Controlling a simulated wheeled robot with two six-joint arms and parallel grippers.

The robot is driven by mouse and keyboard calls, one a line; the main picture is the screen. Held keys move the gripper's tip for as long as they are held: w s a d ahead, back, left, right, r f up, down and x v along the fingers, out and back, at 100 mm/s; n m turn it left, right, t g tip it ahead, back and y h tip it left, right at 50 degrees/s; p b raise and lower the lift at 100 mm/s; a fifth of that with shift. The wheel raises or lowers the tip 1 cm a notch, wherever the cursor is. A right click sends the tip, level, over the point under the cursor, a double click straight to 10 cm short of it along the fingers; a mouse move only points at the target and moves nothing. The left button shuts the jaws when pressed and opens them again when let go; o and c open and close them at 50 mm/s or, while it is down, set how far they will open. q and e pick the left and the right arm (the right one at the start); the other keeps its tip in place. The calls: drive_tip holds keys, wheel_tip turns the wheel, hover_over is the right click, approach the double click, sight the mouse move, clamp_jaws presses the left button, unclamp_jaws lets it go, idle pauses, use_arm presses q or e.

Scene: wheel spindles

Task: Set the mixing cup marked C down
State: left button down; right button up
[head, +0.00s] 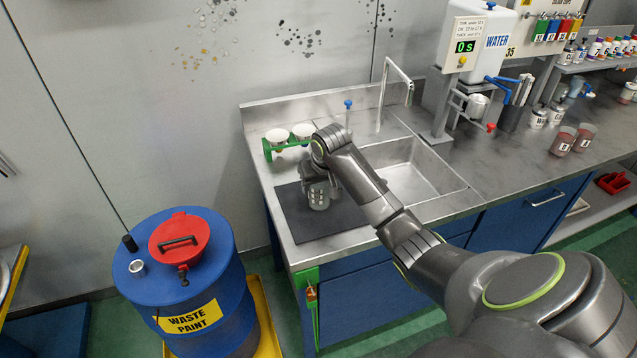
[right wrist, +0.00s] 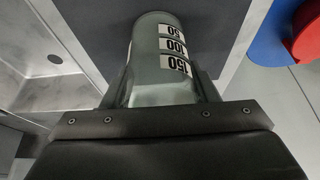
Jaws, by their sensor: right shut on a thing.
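A clear, greyish mixing cup (head: 319,199) is between the fingers of my right gripper (head: 317,188), over the dark mat (head: 345,217) left of the sink basin. In the right wrist view the cup (right wrist: 160,50) shows black-and-white volume labels 50, 100 and 150, and the right gripper (right wrist: 160,95) is shut around it. The mark C is not visible. The cup looks roughly upright; I cannot tell whether its base touches the mat. My left gripper is not in view.
The sink basin (head: 421,182) is right of the mat. A green holder (head: 287,147) with white funnel-like pieces is behind it. A blue waste paint drum (head: 184,275) with a red lid stands left. Two marked cups (head: 563,142) stand on the right counter. Some mat around the cup is bare.

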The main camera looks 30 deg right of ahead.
drive_tip(key=shift+f, duration=0.1)
drive_tip(key=o, duration=0.9)
drive_tip(key=shift+o, duration=1.1)
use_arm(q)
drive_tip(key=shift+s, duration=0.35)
use_arm(e)
drive_tip(key=shift+o, duration=0.2)
drive_tip(key=shift+r, duration=0.4)
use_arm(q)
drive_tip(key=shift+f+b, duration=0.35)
use_arm(e)
drive_tip(key=v, duration=1.1)
drive_tip(key=shift+r, duration=0.2)
drive_tip(key=shift+s+a, duration=0.1)
drive_tip(key=shift+s, duration=0.05)
